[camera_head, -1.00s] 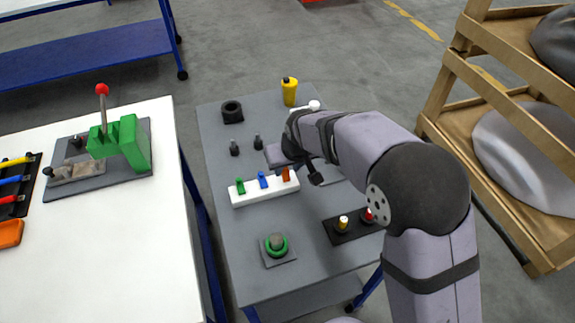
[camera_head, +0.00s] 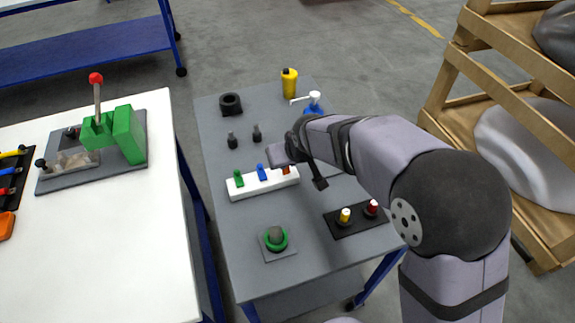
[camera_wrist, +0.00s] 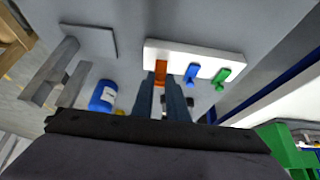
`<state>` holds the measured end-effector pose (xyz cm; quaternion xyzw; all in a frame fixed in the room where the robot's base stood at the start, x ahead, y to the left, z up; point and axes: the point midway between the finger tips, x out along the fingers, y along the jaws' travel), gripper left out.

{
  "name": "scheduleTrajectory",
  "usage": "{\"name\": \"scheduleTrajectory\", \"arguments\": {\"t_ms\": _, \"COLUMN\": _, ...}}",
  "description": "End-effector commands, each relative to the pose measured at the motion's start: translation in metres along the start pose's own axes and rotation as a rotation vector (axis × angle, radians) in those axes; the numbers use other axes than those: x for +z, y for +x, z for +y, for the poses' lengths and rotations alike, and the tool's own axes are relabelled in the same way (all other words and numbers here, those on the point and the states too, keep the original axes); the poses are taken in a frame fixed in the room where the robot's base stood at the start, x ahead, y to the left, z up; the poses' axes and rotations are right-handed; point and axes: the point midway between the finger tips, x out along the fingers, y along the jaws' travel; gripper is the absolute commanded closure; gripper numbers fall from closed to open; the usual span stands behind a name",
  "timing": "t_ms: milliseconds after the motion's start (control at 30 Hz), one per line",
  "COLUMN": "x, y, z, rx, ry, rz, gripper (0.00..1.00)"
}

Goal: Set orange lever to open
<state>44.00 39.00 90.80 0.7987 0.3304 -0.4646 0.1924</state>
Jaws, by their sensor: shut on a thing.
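The orange lever (camera_head: 286,169) is on a white block (camera_head: 248,189) on the grey table, beside a blue lever (camera_head: 261,172) and a green lever (camera_head: 238,178). In the wrist view the orange lever (camera_wrist: 161,73) lies between the two fingers of my gripper (camera_wrist: 163,84), which is shut on it. The wrist view also shows the blue lever (camera_wrist: 191,72) and the green lever (camera_wrist: 222,76) free of the fingers.
A black plate with yellow and red buttons (camera_head: 356,218) and a green-ringed button (camera_head: 277,239) are nearer on the table. A wooden rack (camera_head: 470,80) is at right.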

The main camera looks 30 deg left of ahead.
Motion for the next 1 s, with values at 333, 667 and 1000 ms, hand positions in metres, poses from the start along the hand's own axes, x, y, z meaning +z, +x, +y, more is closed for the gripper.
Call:
{"name": "scheduleTrajectory", "arguments": {"t_ms": 333, "x": 0.01, "y": -0.0005, "z": 0.0001, "rx": 0.0, "ry": 0.0, "rz": 0.144, "gripper": 1.0}}
{"name": "scheduleTrajectory", "arguments": {"t_ms": 667, "x": 0.0089, "y": -0.0042, "z": 0.0, "rx": -0.001, "ry": 0.0, "rz": 0.158, "gripper": 1.0}}
{"name": "scheduleTrajectory", "arguments": {"t_ms": 1000, "x": 0.0098, "y": -0.0037, "z": 0.0, "rx": -0.001, "ry": -0.001, "rz": 0.154, "gripper": 0.68}}
